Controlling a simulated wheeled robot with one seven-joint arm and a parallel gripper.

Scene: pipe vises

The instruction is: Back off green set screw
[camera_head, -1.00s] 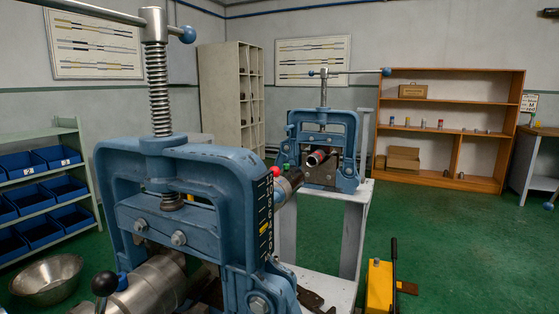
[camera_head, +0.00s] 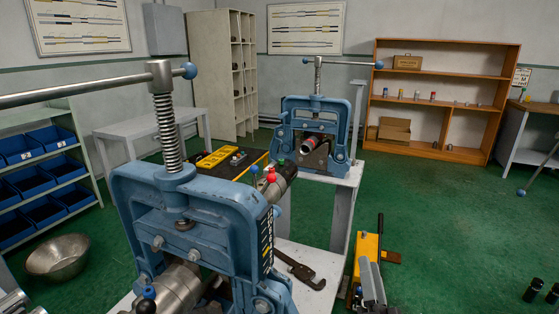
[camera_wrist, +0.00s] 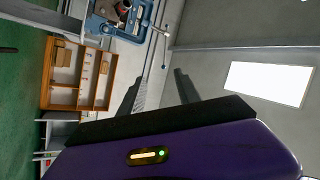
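Small coloured screw heads stand on the collar of the pipe (camera_head: 283,174) between the two blue vises. The red one (camera_head: 271,176) is clear and a blue one (camera_head: 254,169) is beside it. A tiny green spot (camera_head: 262,184) near them may be the green set screw; it is too small to be sure. The near blue vise (camera_head: 190,205) and far blue vise (camera_head: 318,125) are upright. My gripper (camera_wrist: 160,82) shows in the wrist view with two dark fingers apart and nothing between them. The far vise also shows at that view's top (camera_wrist: 118,18), away from the fingers.
A pipe wrench (camera_head: 300,268) lies on the pale bench beside the near vise. A black-and-yellow case top (camera_head: 222,160) is behind the pipe. A yellow tool (camera_head: 367,260) stands on the green floor at right. The near vise's long handle (camera_head: 75,83) reaches left.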

